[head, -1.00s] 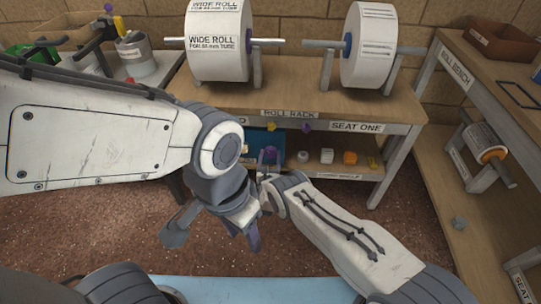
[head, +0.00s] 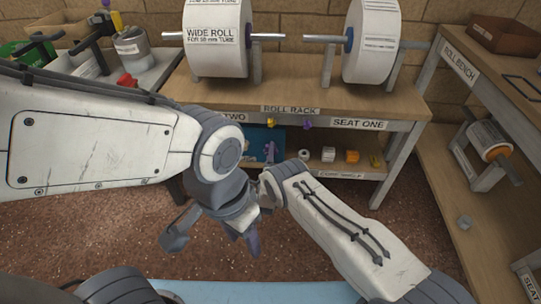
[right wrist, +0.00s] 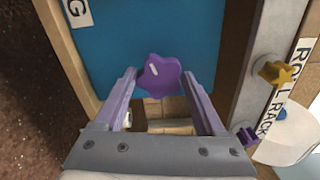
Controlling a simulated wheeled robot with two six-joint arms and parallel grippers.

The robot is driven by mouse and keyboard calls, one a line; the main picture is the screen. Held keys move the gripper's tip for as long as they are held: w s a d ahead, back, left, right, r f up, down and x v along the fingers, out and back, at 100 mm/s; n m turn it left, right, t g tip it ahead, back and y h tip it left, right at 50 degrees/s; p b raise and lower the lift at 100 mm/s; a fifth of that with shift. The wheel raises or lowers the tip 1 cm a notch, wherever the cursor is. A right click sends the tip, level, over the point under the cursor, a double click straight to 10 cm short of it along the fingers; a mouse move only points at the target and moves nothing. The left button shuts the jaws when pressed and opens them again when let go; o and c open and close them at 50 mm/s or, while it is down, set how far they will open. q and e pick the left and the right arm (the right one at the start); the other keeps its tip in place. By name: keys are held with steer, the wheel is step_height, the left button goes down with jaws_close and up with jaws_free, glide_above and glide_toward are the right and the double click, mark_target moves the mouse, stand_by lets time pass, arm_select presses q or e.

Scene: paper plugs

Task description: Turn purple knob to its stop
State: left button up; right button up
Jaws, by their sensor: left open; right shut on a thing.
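A purple lobed knob (right wrist: 163,75) sits between the fingertips of my right gripper (right wrist: 162,88) in the right wrist view, in front of a blue panel (right wrist: 215,30). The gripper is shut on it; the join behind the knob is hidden. In the head view my right gripper (head: 270,152) is below the rack's front edge, small and partly hidden. Another small purple knob (head: 307,124) is on that edge; it also shows in the right wrist view (right wrist: 245,137). My left gripper (head: 213,236) is open and empty above the floor, well short of the rack.
A yellow star knob (head: 271,122) is beside the label on the rack edge (head: 290,110). Paper rolls (head: 218,55) stand on top. The low shelf holds small pieces, including an orange one (head: 352,156). A side bench (head: 462,75) stands at right. Floor (head: 300,225) is clear.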

steer(key=n+b, duration=0.1)
steer(key=n, duration=0.8)
steer(key=shift+s+f+b, duration=0.1)
steer(key=shift+b, duration=0.3)
steer(key=o, duration=1.4)
steer(key=shift+c, duration=0.2)
